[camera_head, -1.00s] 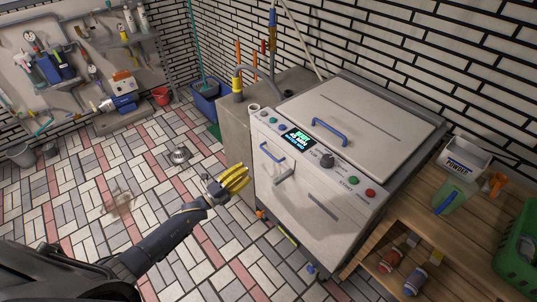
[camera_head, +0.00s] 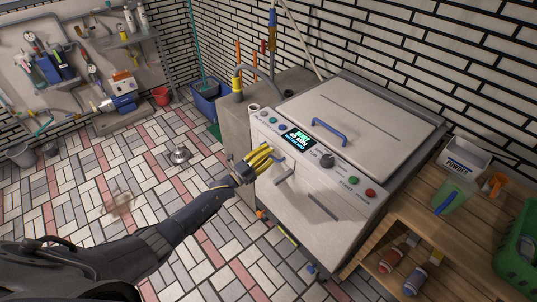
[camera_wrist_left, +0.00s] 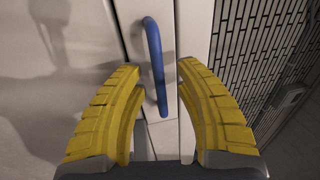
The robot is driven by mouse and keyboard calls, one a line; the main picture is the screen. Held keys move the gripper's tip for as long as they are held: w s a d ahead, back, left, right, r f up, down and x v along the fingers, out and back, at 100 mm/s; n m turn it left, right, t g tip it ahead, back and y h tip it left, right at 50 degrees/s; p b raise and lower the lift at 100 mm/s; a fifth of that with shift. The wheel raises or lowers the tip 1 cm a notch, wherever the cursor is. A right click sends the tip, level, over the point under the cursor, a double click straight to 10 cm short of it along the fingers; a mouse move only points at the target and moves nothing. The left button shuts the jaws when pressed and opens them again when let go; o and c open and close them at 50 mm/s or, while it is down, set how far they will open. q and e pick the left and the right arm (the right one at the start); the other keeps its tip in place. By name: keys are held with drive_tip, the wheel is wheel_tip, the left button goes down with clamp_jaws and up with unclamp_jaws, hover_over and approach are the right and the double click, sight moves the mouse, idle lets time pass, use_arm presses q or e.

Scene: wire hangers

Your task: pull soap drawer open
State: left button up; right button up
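The soap drawer is on the upper left of the front of a white washing machine (camera_head: 325,225). Its blue handle (camera_head: 279,157) is partly hidden behind my left gripper (camera_head: 266,155) in the head view. In the left wrist view the blue handle (camera_wrist_left: 155,65) stands upright between the two yellow fingers of my left gripper (camera_wrist_left: 157,75). The fingers are spread, with a gap on both sides of the handle. The drawer front looks flush with the machine. My right gripper is in neither view.
A blue lid handle (camera_head: 329,132) and a control panel with a lit display (camera_head: 297,138) lie above the drawer. A wooden shelf (camera_head: 420,235) with a powder box (camera_head: 464,160) and a green cup (camera_head: 450,197) stands at right. The tiled floor at left is mostly clear.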

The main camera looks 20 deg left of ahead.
use_arm(q)
drive_tip(key=shift+c, duration=0.2)
clamp_jaws()
idle(0.4)
